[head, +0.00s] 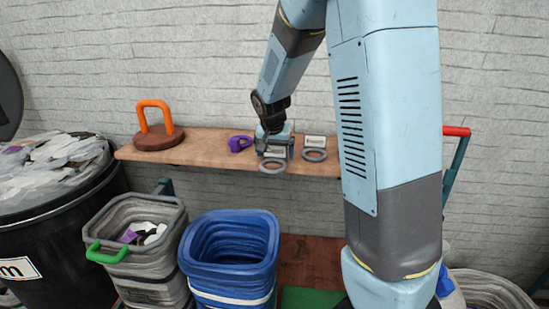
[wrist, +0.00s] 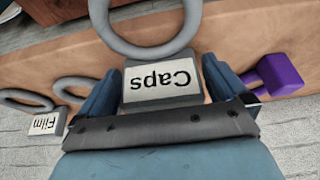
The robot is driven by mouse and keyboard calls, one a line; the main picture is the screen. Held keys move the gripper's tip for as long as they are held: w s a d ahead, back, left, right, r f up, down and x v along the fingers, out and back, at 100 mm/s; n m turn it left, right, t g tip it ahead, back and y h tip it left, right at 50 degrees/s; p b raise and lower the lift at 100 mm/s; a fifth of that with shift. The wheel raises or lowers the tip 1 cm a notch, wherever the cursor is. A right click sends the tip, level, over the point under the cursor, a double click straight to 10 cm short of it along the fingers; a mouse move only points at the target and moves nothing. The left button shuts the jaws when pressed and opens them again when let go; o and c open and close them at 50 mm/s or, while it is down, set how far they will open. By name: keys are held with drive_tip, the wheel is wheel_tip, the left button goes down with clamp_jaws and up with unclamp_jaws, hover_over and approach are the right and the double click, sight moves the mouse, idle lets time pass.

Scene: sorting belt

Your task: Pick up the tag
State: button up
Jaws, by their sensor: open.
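The grey tag labelled "Caps" (wrist: 162,82) lies on the wooden shelf with its large ring (wrist: 140,45) beyond it. In the head view its ring (head: 273,166) shows at the shelf's front edge. My gripper (wrist: 163,88) is open, with one finger on each side of the tag's block; I cannot tell whether they touch it. In the head view my gripper (head: 275,150) hides most of the block. A second tag, labelled "Film" (wrist: 46,123), lies to the left in the wrist view. A tag with a pale label (head: 315,141) and grey ring lies right of my gripper in the head view.
On the shelf (head: 205,145), a purple piece (head: 240,144) lies close left of my gripper, and a brown disc with an orange handle (head: 158,136) stands farther left. Below are a blue bin (head: 230,270), a grey bin (head: 135,215) and a full black bin (head: 60,245).

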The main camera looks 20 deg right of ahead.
drive_tip(key=shift+f, duration=0.1)
drive_tip(key=c, duration=0.8)
drive_tip(key=shift+r, duration=0.4)
wheel_tip(320, 180, up, 3)
drive_tip(key=shift+f, duration=0.2)
drive_tip(key=s+r, duration=0.9)
drive_tip(key=s, duration=0.5)
drive_tip(key=shift+r, duration=0.35)
